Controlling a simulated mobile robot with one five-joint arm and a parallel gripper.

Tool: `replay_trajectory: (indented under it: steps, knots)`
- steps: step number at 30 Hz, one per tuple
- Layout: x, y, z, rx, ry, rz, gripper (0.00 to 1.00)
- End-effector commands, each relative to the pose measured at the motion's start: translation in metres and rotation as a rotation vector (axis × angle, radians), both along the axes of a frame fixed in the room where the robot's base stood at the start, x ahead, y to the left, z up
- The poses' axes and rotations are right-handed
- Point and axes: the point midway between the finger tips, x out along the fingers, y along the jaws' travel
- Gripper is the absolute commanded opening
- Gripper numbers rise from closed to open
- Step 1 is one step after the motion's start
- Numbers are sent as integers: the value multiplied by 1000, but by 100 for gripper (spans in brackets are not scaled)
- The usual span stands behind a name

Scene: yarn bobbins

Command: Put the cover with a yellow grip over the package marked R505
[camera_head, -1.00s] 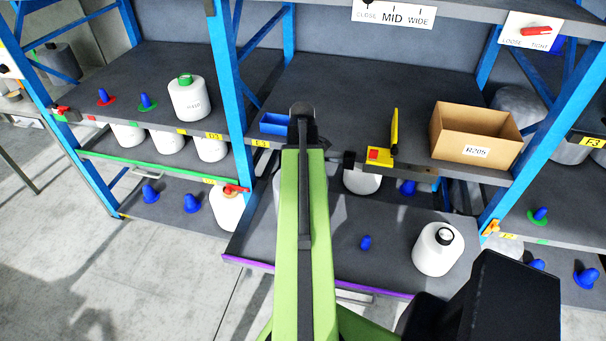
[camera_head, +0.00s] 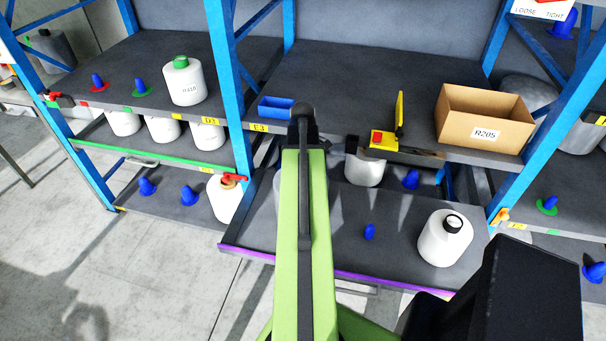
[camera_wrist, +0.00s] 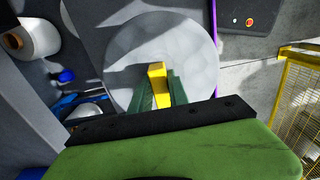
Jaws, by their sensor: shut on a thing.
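In the wrist view my gripper (camera_wrist: 162,90) is shut on the upright yellow grip (camera_wrist: 156,72) of a cover. The cover (camera_wrist: 190,45) is a wide, round, pale grey piece below my fingers. What lies under the cover is hidden. In the head view my green arm hides the gripper and nearly all of the cover. I can read no R505 mark in any view. An open brown carton (camera_head: 459,121) marked R205 stands on the middle shelf.
A blue tray (camera_head: 276,107) and a yellow-and-red device (camera_head: 384,141) sit at the middle shelf's front edge. Blue posts (camera_head: 230,100) flank the shelves.

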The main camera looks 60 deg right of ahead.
Motion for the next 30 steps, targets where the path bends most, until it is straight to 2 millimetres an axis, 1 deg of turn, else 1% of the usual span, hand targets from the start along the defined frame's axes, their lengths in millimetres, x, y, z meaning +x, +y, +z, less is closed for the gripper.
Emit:
replay_trajectory:
  steps: [1, 15, 30]
  knots:
    - [0, 0, -9, 0, 0, 0, 0]
    - [-1, 0, -44, 0, 0, -1, 0]
    - [-1, -1, -46, 0, 0, -2, 0]
